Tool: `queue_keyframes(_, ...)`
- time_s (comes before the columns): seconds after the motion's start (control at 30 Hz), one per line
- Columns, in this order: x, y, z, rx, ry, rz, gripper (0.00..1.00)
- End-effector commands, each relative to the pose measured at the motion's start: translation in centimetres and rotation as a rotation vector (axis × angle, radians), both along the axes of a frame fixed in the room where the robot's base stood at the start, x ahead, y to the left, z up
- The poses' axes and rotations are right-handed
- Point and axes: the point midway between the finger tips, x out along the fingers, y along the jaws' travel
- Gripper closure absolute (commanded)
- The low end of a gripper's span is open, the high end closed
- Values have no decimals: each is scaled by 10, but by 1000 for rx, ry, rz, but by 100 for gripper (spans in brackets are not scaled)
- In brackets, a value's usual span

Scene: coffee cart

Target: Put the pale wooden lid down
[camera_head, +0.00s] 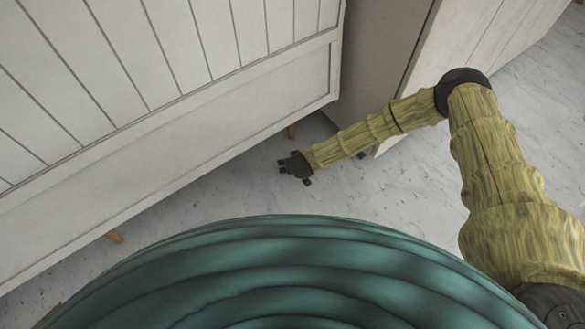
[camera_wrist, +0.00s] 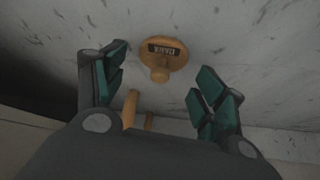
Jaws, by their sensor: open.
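In the wrist view a round wooden lid (camera_wrist: 178,62) with a knob and a dark label shows beyond my fingertips, against the pale speckled floor. It looks orange-brown in this light. My gripper (camera_wrist: 161,80) is open, with its two green-padded fingers spread wide and nothing between the pads. The lid appears apart from both fingers; the exact gap is hard to tell. In the head view my gripper (camera_head: 293,170) is low over the floor beside the white cabinet, and the lid cannot be made out there.
A white panelled cabinet (camera_head: 180,110) on short wooden legs (camera_head: 291,131) stands left of my gripper. Another pale cabinet (camera_head: 480,50) stands behind my arm. Wooden legs (camera_wrist: 130,108) also show between my fingers in the wrist view. The floor (camera_head: 375,195) to the right is clear.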

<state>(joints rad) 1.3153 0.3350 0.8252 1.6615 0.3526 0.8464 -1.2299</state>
Motion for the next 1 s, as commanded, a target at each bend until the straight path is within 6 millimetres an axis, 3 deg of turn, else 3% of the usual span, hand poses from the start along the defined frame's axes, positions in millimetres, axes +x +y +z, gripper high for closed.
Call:
queue_keyframes(0.1, 4, 1, -9, 1, 1, -2, 29)
queue_keyframes(0.37, 5, 1, -8, 0, 1, 0, 29)
queue_keyframes(0.6, 5, 1, -8, 0, 1, 0, 69)
queue_keyframes(1.0, 5, 1, -7, -1, 0, 1, 73)
